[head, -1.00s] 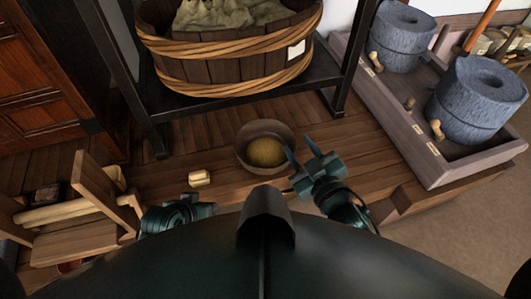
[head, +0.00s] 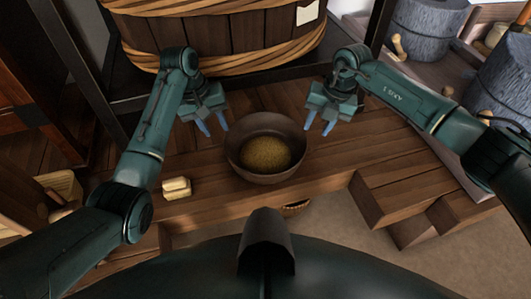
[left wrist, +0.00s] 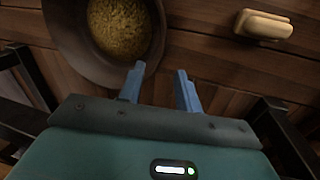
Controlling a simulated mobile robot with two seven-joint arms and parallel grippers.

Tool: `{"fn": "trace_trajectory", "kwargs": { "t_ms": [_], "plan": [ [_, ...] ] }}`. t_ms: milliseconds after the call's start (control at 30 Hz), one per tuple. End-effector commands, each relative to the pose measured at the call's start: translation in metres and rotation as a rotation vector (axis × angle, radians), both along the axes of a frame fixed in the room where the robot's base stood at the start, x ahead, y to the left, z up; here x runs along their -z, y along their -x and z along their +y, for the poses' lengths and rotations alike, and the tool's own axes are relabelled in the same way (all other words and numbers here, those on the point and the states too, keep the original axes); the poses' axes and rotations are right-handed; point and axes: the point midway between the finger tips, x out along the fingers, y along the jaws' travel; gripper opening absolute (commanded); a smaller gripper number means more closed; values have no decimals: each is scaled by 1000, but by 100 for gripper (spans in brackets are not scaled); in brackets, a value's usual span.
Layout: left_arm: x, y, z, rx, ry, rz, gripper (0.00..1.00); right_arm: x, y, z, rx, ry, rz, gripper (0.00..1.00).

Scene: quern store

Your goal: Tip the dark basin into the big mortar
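The dark basin (head: 263,124) stands upright on the plank bench, with yellow-brown grain (head: 266,153) in its bottom. In the left wrist view the basin (left wrist: 75,55) fills the upper left, with its grain (left wrist: 120,25) showing. My left gripper (head: 215,129) is open and empty, just beyond the basin's left rim. In the left wrist view its fingers (left wrist: 159,75) stand apart, one of them close to the rim. My right gripper (head: 319,128) is open and empty, just beyond the right rim. I cannot make out a big mortar in these views.
A small pale block (head: 176,188) lies on the bench left of the basin; the left wrist view shows it too (left wrist: 263,25). A large wooden tub (head: 230,38) stands on a dark rack behind. Stone querns (head: 424,25) stand at the right. The bench's front edge is close.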

Motion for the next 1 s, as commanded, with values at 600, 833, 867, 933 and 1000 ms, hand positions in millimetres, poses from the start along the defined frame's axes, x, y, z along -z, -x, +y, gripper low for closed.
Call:
{"fn": "trace_trajectory", "kwargs": {
  "t_ms": [600, 833, 867, 933, 1000],
  "plan": [
    [50, -1, -11, 2, 1, 3, 34, 50, -1, 13, -3, -7, 4, 34],
    [94, -3, -21, 2, 0, 1, 34, 94, -3, 23, -2, -8, 3, 34],
    [99, -3, -22, 3, 0, 2, 34, 99, -3, 24, -2, -7, 3, 34],
    [108, -4, -24, 1, 0, 1, 34, 108, -4, 26, -3, -6, 1, 34],
    [115, -5, -26, 1, 1, 0, 34, 115, -5, 28, -2, -7, 1, 34]
  ]
}}
